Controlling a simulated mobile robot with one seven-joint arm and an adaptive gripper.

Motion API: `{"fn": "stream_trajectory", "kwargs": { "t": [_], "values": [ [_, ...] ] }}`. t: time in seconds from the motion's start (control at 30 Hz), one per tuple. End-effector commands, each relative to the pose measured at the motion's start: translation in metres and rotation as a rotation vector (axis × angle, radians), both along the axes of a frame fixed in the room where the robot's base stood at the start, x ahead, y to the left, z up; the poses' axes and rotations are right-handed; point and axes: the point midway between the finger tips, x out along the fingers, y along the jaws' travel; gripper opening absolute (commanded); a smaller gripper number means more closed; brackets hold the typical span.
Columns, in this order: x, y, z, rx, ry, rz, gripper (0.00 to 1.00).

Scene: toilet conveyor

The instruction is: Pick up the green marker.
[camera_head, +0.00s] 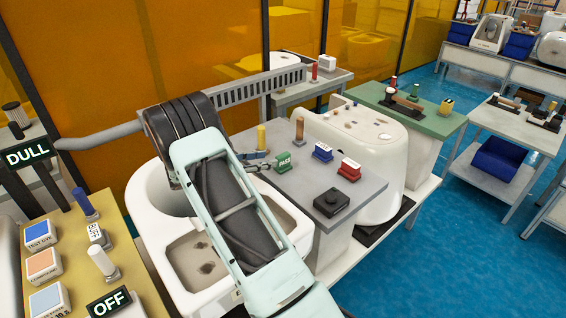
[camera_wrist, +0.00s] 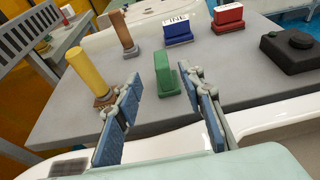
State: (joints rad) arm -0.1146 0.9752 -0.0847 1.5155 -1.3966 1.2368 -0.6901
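The green marker (camera_head: 284,163), a small upright block on a base and lettered PASS, stands on the grey table. It also shows in the wrist view (camera_wrist: 163,72), just beyond my fingertips and roughly midway between them. My gripper (camera_wrist: 163,100) is open and empty, with blue-padded fingers spread to either side of the view. In the head view my gripper (camera_head: 256,161) is at the left edge of the grey table, close to the left of the green marker, and partly hidden by my arm. I see no contact between the fingers and the marker.
A yellow cylinder (camera_wrist: 87,70) stands close to my left finger. A brown peg (camera_wrist: 125,36), a blue stamp (camera_wrist: 177,32), a red stamp (camera_wrist: 228,17) and a black knob box (camera_wrist: 288,48) share the grey table (camera_wrist: 240,77). A white toilet (camera_head: 352,150) stands behind.

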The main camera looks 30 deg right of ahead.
Motion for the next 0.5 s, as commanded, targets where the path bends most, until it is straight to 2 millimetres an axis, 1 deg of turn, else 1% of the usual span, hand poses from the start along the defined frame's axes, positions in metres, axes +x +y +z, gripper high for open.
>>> {"fn": "stream_trajectory", "kwargs": {
  "t": [0.03, 0.1, 0.27, 0.5],
  "values": [
    [0.0, -0.01, -0.002, 0.0, 0.001, -0.003, 0.36],
    [0.002, -0.02, -0.006, 0.001, 0.0, -0.003, 0.36],
    [0.004, -0.035, -0.01, 0.001, 0.002, -0.002, 0.36],
    [0.006, -0.069, -0.02, 0.002, 0.002, -0.002, 0.36]
  ]
}}
